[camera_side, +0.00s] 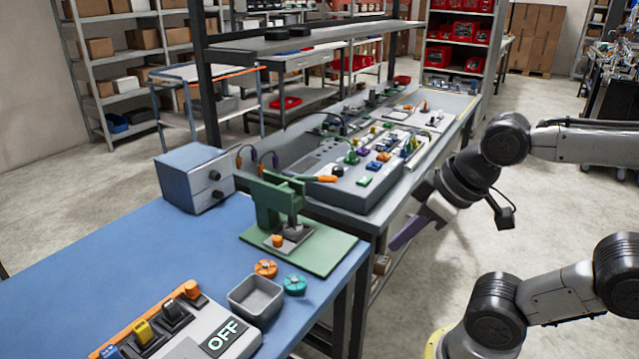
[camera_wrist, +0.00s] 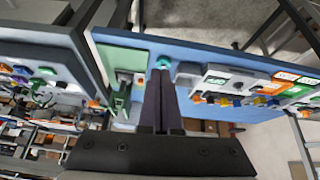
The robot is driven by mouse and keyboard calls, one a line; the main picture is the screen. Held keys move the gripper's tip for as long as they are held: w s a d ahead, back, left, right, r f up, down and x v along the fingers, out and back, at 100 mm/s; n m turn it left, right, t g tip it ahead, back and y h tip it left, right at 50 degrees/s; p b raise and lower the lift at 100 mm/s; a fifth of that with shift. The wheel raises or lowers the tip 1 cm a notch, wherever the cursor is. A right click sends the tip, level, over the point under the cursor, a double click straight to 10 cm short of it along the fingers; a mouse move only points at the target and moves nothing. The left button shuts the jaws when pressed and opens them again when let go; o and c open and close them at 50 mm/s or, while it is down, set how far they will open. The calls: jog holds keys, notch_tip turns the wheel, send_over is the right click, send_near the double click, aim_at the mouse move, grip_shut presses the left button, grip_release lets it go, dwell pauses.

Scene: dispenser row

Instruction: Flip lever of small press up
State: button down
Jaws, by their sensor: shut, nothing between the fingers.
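The small press (camera_side: 272,207) is green and stands on a green base plate (camera_side: 325,252) at the right edge of the blue table. Its lever (camera_side: 328,179) seems to be the green arm with an orange end, reaching right from the press top, roughly level. The press also shows in the wrist view (camera_wrist: 121,97), left of my fingers; its lever is hard to make out there. My gripper (camera_side: 396,244) is right of the press, off the table edge, apart from the lever. Its long dark fingers (camera_wrist: 160,74) are shut and empty.
Orange (camera_side: 265,268) and teal (camera_side: 295,284) discs and a grey bin (camera_side: 255,299) sit in front of the press. A switch box marked OFF (camera_side: 222,338) is nearer. A blue-grey box (camera_side: 195,178) stands behind left. A crowded grey bench (camera_side: 375,190) lies behind.

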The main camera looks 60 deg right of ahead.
jog(key=w+d+r+n+t+h, duration=0.1)
jog(key=w+d+r+n+t, duration=0.25)
jog(key=n, duration=0.55)
jog(key=w+d+n+t+h, duration=0.2)
jog(key=w+n+t, duration=0.2)
jog(key=w+n, duration=0.4)
jog(key=s+d+f+n, duration=0.2)
jog(key=d+f+n, duration=0.1)
jog(key=f+n, duration=0.2)
jog(key=shift+d+f+n+g, duration=0.15)
jog(key=shift+f+n+g, duration=0.2)
jog(key=shift+n, duration=0.15)
jog(key=shift+w, duration=0.1)
